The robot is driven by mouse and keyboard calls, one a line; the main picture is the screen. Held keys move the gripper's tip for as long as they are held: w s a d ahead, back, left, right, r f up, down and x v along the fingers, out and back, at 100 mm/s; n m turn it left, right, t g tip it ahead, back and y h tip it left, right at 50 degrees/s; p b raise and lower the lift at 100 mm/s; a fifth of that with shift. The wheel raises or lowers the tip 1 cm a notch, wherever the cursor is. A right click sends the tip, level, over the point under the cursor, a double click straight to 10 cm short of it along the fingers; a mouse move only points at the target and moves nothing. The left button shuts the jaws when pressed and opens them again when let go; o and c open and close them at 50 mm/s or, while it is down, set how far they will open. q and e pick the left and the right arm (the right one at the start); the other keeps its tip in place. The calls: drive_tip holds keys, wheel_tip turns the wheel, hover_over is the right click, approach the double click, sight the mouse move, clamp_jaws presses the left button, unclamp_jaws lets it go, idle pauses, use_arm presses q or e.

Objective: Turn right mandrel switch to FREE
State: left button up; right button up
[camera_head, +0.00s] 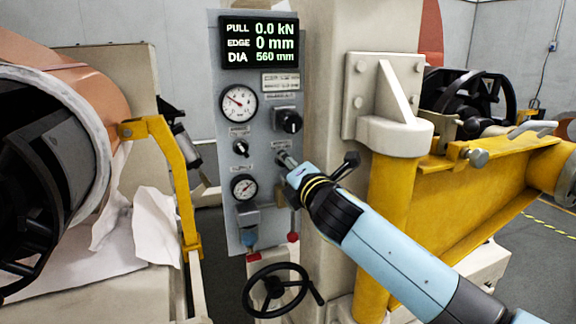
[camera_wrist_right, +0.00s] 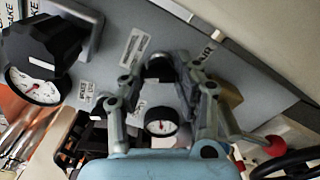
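A grey control panel (camera_head: 228,195) carries black knobs. One small knob (camera_head: 241,148) sits at the left, and a larger knob (camera_head: 290,121) is on a block above my right gripper (camera_head: 284,158). The gripper reaches the panel just below that block and hides what is behind it. In the right wrist view, its two fingers (camera_wrist_right: 164,75) are apart, with a dark round knob (camera_wrist_right: 159,68) between them near their tips; contact cannot be told. The small labels are too blurred to tell which knob is the right mandrel switch or where it points. My left gripper is out of view.
The panel has a display (camera_head: 260,43), an upper gauge (camera_head: 239,103) and a lower gauge (camera_head: 243,187). A black handwheel (camera_head: 278,290) stands below. A yellow arm (camera_head: 480,205) is at the right; a copper foil roll (camera_head: 85,85) and yellow bracket (camera_head: 172,160) are left.

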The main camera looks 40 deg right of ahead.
clamp_jaws()
drive_tip(key=shift+m, duration=0.4)
drive_tip(key=m+b, duration=0.2)
drive_tip(key=m, duration=0.3)
drive_tip(key=shift+f, duration=0.15)
drive_tip(key=m+b, duration=0.2)
drive_tip(key=m, duration=0.4)
drive_tip(key=shift+m, duration=0.3)
drive_tip(key=o, duration=0.8)
unclamp_jaws()
drive_tip(key=shift+c, duration=0.2)
